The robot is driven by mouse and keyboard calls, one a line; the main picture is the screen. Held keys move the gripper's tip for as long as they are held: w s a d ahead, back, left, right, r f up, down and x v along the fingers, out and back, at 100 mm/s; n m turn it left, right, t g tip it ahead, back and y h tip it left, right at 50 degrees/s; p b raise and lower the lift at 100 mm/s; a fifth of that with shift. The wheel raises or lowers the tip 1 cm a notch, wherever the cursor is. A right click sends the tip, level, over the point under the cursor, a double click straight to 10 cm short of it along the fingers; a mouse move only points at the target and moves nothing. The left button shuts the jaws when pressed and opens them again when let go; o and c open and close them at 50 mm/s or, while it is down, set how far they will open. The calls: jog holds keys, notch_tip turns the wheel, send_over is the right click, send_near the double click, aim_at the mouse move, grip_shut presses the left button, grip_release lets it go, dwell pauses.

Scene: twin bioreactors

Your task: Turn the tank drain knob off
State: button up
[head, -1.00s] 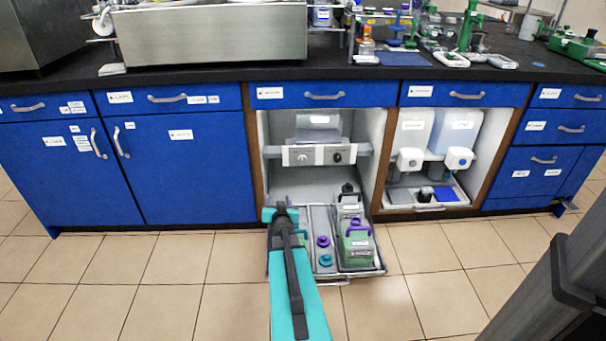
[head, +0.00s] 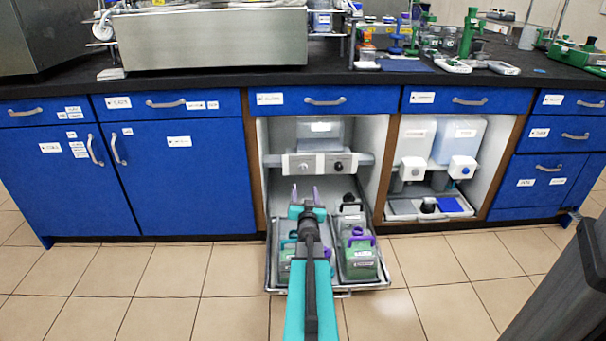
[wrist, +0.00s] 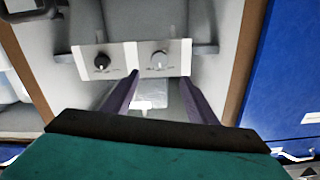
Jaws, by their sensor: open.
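A pale control panel (head: 320,165) with two knobs spans the open middle cabinet, below a grey tank (head: 320,132). The silver knob (head: 305,168) is on the left and the black knob (head: 338,166) on the right; I cannot read their labels. In the wrist view, the order is reversed: the black knob (wrist: 102,62) is left and the silver knob (wrist: 158,58) right. My gripper (head: 305,191) is open and empty, its purple fingers pointing at the panel from in front and below. In the wrist view, the silver knob shows just beyond the gap between my fingertips (wrist: 159,77).
A pulled-out tray (head: 275,285) with green, purple-handled containers (head: 360,258) lies below my arm. Wooden cabinet sides (head: 256,170) flank the opening. White dispensers (head: 411,168) stand in the right cabinet. The tiled floor in front is clear.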

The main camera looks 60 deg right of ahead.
aim_at(302, 170)
jog(key=shift+b+x, duration=1.75)
jog(key=shift+x, duration=4)
jog(key=shift+b+x, duration=0.35)
jog(key=shift+x, duration=0.75)
jog(key=shift+f, duration=0.1)
